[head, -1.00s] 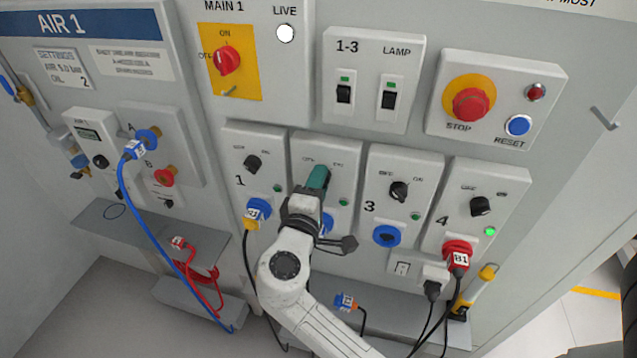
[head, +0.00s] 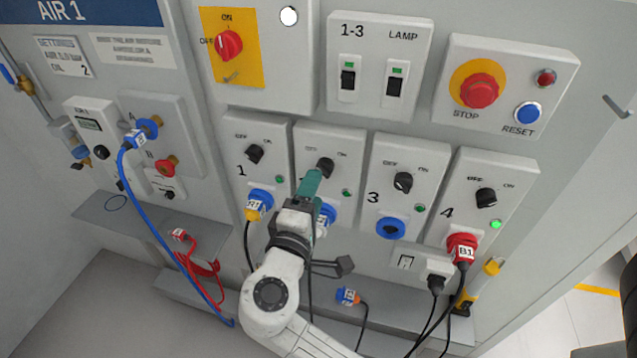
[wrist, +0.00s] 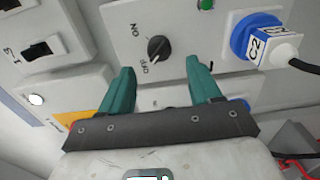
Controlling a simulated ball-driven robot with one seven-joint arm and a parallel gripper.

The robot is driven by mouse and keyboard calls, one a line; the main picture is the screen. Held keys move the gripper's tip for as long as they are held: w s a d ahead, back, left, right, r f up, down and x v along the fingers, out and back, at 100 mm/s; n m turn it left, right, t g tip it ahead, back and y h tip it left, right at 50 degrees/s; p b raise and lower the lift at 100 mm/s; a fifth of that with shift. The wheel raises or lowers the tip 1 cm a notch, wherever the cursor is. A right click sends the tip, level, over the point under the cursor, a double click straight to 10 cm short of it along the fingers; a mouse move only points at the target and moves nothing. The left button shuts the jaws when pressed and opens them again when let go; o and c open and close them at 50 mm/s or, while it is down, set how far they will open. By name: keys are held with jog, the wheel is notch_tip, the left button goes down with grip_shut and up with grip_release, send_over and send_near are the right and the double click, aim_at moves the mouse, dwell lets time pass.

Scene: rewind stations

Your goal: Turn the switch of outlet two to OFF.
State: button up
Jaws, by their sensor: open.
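The outlet two panel (head: 340,150) carries a black rotary switch (head: 325,167) between OFF and ON marks. A blue socket with a plug (head: 322,218) is below it. My gripper (head: 313,180) has teal fingers, and its tips are just below and in front of the switch. In the wrist view the same switch (wrist: 158,48) lies ahead, between the lines of the two open fingers (wrist: 158,80), with nothing held. Its pale mark seems to lie toward the OFF label, but I cannot tell its setting surely. The plug marked C2 (wrist: 262,46) is at the right.
Outlet one (head: 255,153), outlet three (head: 403,182) and outlet four (head: 486,197) have similar switches alongside. Outlet four's green lamp (head: 495,224) is lit. The red stop button (head: 480,90) is above right. Cables hang below the panels.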

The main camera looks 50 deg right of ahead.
jog(key=v, duration=0.5)
jog(key=shift+b, duration=0.4)
jog(key=s+d+f+m+g+y, duration=0.1)
jog(key=s+f+m+g+y, duration=0.1)
jog(key=s+f+y, duration=0.6)
jog(key=s+d+f+m+g+y, duration=0.2)
jog(key=s+f+y, duration=0.1)
jog(key=f, duration=0.9)
jog(key=s+a+f+g+y, duration=0.1)
jog(key=s+a+f+y, duration=0.3)
jog(key=s+a+y, duration=0.1)
jog(key=shift+s+a+m+y, duration=0.3)
jog(key=shift+a+m+y, duration=0.1)
jog(key=shift+a, duration=0.15)
